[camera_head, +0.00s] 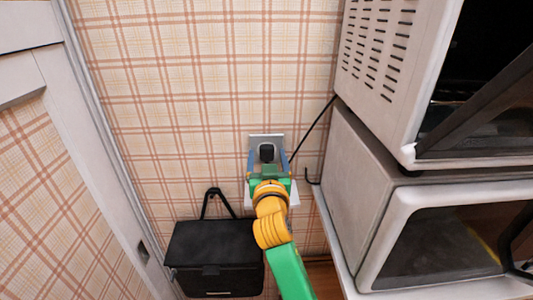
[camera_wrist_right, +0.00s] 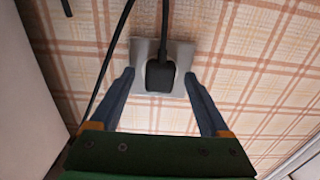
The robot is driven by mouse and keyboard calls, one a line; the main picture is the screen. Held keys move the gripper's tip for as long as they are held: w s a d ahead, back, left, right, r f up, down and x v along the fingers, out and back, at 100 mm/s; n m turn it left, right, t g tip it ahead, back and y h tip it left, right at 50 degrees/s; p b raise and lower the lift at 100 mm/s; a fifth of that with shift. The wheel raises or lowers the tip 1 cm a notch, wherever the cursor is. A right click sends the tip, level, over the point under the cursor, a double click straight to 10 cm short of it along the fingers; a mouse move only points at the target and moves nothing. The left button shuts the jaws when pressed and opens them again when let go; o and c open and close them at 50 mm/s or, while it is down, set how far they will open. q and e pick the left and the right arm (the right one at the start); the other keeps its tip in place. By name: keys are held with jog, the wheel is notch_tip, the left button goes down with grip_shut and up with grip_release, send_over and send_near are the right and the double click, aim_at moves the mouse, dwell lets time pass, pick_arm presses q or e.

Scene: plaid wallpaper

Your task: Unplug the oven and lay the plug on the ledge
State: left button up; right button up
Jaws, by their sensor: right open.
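The black plug (camera_head: 267,153) sits in the grey wall socket plate (camera_head: 266,138) on the plaid wall. In the right wrist view the plug (camera_wrist_right: 160,75) is between the fingers of my right gripper (camera_wrist_right: 159,80), with gaps on both sides. My right gripper (camera_head: 267,168) is open and reaches up at the plug from below. A black cord (camera_head: 314,127) runs up right from the socket area behind the ovens. The upper oven (camera_head: 385,62) is stacked on the lower oven (camera_head: 365,165). A white edge (camera_head: 294,191), perhaps the ledge, shows behind my gripper, mostly hidden. My left gripper is out of view.
A black box (camera_head: 214,250) with a raised handle stands below left of the socket. A white shelf (camera_head: 335,245) carries the ovens at right. A dark hook (camera_head: 312,178) juts near its left end. A white frame (camera_head: 95,140) bounds the left.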

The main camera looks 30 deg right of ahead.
dwell(0.8)
grip_shut()
jog(key=v, duration=0.6)
jog(key=shift+p, duration=0.3)
dwell(0.8)
